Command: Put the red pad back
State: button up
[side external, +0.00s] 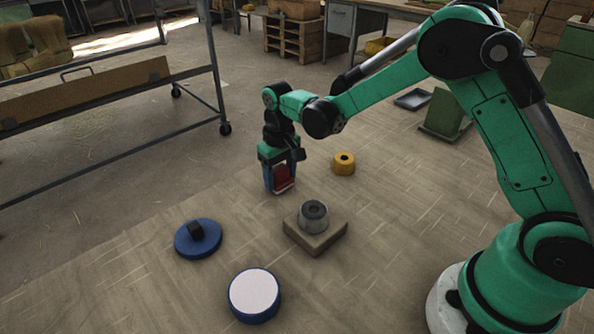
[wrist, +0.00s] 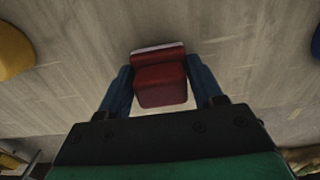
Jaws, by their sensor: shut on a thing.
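The red pad (side external: 283,178) is between the fingers of my gripper (side external: 281,184), low over the floor boards in the side view. In the wrist view the red pad (wrist: 162,84) is a red block with a wider red part and a pale strip at its far edge. Both blue fingers of my gripper (wrist: 160,92) press its sides, so the gripper is shut on it. I cannot tell whether the pad touches the surface below.
A grey metal cylinder (side external: 313,216) stands on a square wooden block (side external: 315,240) to the right. A yellow ring (side external: 344,164) lies behind it. A blue disc with a black knob (side external: 198,239) and a white-topped blue disc (side external: 254,295) lie in front. Boards between are clear.

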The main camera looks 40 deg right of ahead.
aim_at(281, 169)
jog(key=shift+f, duration=0.1)
jog(key=o, duration=1.3)
jog(key=shift+o, duration=0.2)
notch_tip(281, 169, up, 12)
jog(key=s+d+r+t, duration=0.1)
jog(key=s+t, duration=0.6)
jog(key=s, duration=0.7)
jog(key=shift+d, duration=0.5)
jog(key=shift+r, duration=0.1)
